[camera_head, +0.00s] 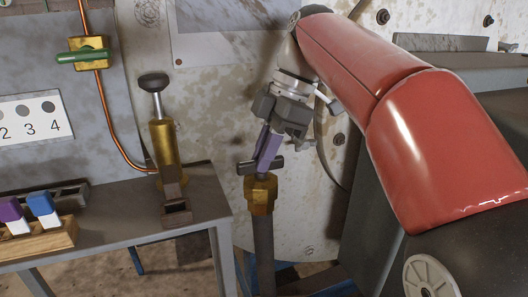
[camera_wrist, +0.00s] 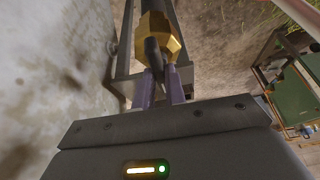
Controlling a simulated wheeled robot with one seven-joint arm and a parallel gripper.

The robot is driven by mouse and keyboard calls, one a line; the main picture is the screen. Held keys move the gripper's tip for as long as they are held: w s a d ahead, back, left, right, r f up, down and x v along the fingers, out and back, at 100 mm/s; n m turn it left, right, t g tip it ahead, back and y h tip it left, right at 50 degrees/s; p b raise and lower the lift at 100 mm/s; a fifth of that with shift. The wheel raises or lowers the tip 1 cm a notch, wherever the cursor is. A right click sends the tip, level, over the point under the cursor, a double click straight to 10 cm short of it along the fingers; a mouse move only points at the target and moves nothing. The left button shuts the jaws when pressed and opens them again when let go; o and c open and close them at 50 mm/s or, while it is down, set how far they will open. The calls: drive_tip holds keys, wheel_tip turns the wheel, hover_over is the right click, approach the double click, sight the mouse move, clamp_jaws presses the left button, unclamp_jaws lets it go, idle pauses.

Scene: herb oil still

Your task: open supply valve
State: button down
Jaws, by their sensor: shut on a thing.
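A brass valve body (camera_head: 261,195) sits on top of an upright dark pipe in the head view, with a dark bar handle (camera_head: 247,168) across its top. My gripper (camera_head: 266,158) comes down from above, its purple fingers shut on this handle. In the wrist view the brass body (camera_wrist: 155,27) lies beyond the fingertips, and the dark handle (camera_wrist: 152,54) runs between the two purple fingers of my gripper (camera_wrist: 161,80). The fingers and the tilted view partly hide the handle, so its exact turn is hard to tell.
A grey bench (camera_head: 120,222) at left holds a brass hand pump (camera_head: 164,145) and a wooden rack (camera_head: 38,243) with coloured blocks. A green-handled brass valve (camera_head: 84,54) is on the wall. A stained pale panel stands behind my gripper.

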drive_tip(key=m, duration=0.2)
drive_tip(key=m+t, duration=0.1)
drive_tip(key=m, duration=0.1)
drive_tip(key=shift+s+t, duration=0.15)
drive_tip(key=shift+t, duration=0.15)
drive_tip(key=m+t, duration=0.1)
drive_tip(key=m, duration=0.3)
drive_tip(key=shift+s+m+t, duration=0.1)
drive_tip(key=shift+m+t, duration=0.3)
drive_tip(key=m, duration=0.2)
drive_tip(key=m+t+h, duration=0.1)
drive_tip(key=m, duration=0.1)
drive_tip(key=shift+s+a+m, duration=0.1)
drive_tip(key=shift+a+m, duration=0.05)
drive_tip(key=shift+m, duration=0.15)
drive_tip(key=shift+m+t+h+p, duration=0.6)
drive_tip(key=shift+m+h, duration=0.4)
drive_tip(key=shift+m, duration=1.2)
drive_tip(key=c, duration=1.5)
unclamp_jaws()
drive_tip(key=shift+o, duration=0.2)
drive_tip(key=p+v, duration=0.1)
drive_tip(key=v, duration=0.6)
drive_tip(key=shift+r, duration=0.4)
